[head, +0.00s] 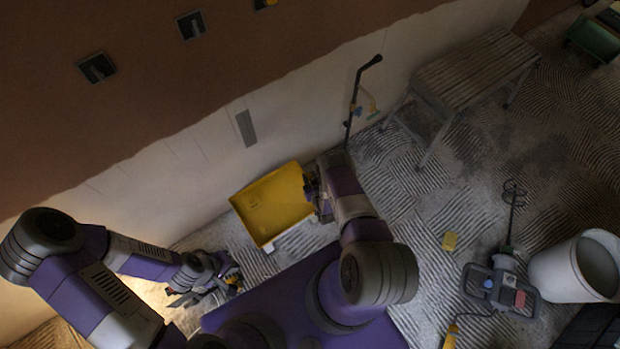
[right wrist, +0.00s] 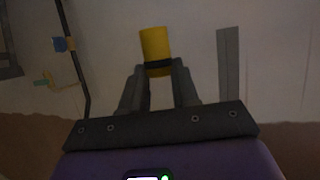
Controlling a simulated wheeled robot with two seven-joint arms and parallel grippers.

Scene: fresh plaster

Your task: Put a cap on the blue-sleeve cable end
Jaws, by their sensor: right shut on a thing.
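My right gripper (right wrist: 158,72) is shut on a yellow cap (right wrist: 155,46), a short cylinder with a black band near the fingertips. In the head view my right gripper (head: 312,190) is at the right edge of a yellow tray (head: 262,243); the cap cannot be made out there. My left gripper (head: 185,292) is low at the left, and its jaw opening is unclear. Dark wall boxes (head: 97,67) (head: 191,26) sit in the brown upper wall, with pale stubs inside. A third box (head: 264,4) at the top edge shows yellow. No blue sleeve can be made out in them.
A black-handled pole (head: 352,105) leans on the wall; it also shows in the right wrist view (right wrist: 72,60). A grey strip (head: 246,128) is on the wall.

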